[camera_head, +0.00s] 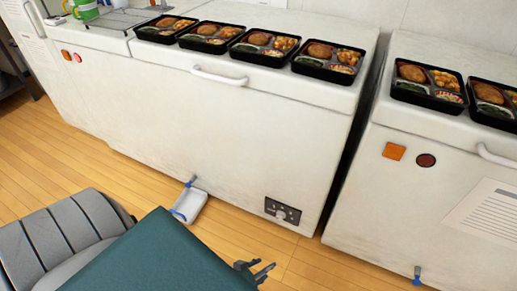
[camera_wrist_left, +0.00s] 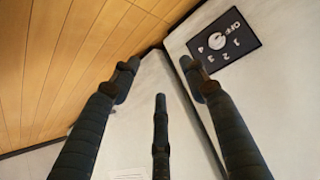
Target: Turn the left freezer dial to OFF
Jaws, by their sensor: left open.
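The left freezer (camera_head: 200,110) is a white chest with a black dial panel (camera_head: 283,210) low on its front, near the right corner. In the left wrist view the panel (camera_wrist_left: 240,33) shows a round white dial (camera_wrist_left: 217,41) with the marks OFF, 1, 2, 3 and 4. I cannot tell which mark the dial points to. My left gripper (camera_head: 258,272) is open and empty, below and left of the panel in the head view. In the left wrist view its fingers (camera_wrist_left: 159,64) are spread, with the right fingertip near the panel but apart from the dial. My right gripper is not in view.
Several bento trays (camera_head: 320,62) sit on the freezer lids. A second freezer (camera_head: 365,190) stands to the right across a narrow dark gap. A blue-and-white drain item (camera_head: 190,203) lies at the left freezer's foot. The wooden floor (camera_head: 300,265) in front is mostly clear.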

